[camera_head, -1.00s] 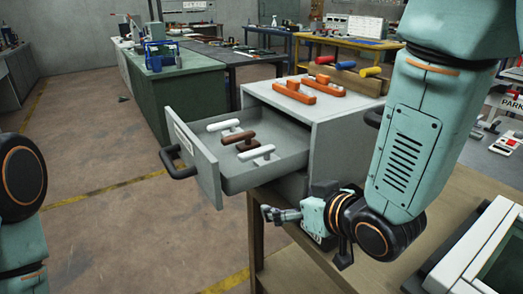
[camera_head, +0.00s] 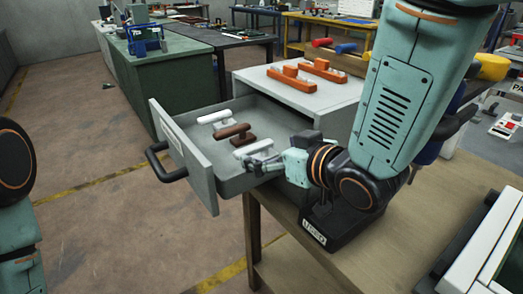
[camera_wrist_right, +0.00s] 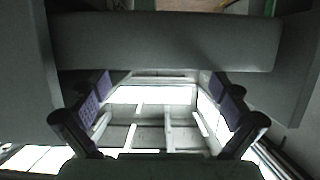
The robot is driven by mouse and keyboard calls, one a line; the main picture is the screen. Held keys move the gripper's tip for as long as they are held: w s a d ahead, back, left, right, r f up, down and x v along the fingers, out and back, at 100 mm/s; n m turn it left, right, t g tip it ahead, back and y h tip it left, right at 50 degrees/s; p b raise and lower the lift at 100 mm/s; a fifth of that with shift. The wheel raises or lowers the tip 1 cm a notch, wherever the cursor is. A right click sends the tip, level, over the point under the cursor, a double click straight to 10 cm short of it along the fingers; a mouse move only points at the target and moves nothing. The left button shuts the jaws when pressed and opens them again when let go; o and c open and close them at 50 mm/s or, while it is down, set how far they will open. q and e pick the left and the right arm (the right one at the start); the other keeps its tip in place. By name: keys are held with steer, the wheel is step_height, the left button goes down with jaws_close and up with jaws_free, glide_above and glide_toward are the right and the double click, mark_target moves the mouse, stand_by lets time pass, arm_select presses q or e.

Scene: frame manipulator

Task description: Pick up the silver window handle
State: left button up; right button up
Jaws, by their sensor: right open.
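A pale, silver-white handle (camera_head: 252,148) lies in the open grey drawer (camera_head: 196,183), at the end nearest my right arm. A brown handle (camera_head: 236,136) and a white handle (camera_head: 214,117) lie farther back in the same drawer. My right gripper (camera_head: 256,164) is open at the drawer's near side wall, close to the pale handle and partly in front of it. I cannot tell whether they touch. In the right wrist view, the two purple-padded fingers (camera_wrist_right: 160,98) stand apart with no handle clearly between them. My left gripper is out of view.
The grey cabinet (camera_head: 300,95) carries orange handles (camera_head: 293,78) on top. The drawer's raised front panel (camera_head: 184,150) and black pull (camera_head: 166,164) stand at its left. A wooden bench (camera_head: 400,225) lies below my right arm. A grey bar (camera_wrist_right: 160,40) crosses the right wrist view.

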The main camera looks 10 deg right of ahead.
mark_target(254, 150)
steer(key=w+a, duration=0.1)
steer(key=w+a+f, duration=0.1)
steer(key=w+a, duration=0.1)
steer(key=shift+w+f, duration=0.3)
steer(key=shift+w, duration=0.1)
steer(key=shift+w+f, duration=0.15)
steer(key=shift+w, duration=0.15)
steer(key=shift+w+d, duration=0.1)
steer(key=shift+d, duration=0.25)
steer(key=shift+a, duration=0.35)
steer(key=shift+c, duration=2.1)
steer(key=shift+d, duration=0.25)
steer(key=c, duration=0.4)
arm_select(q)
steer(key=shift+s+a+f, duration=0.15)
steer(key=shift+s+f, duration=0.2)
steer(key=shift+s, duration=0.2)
arm_select(e)
steer(key=shift+a, duration=0.1)
steer(key=shift+c, duration=0.7)
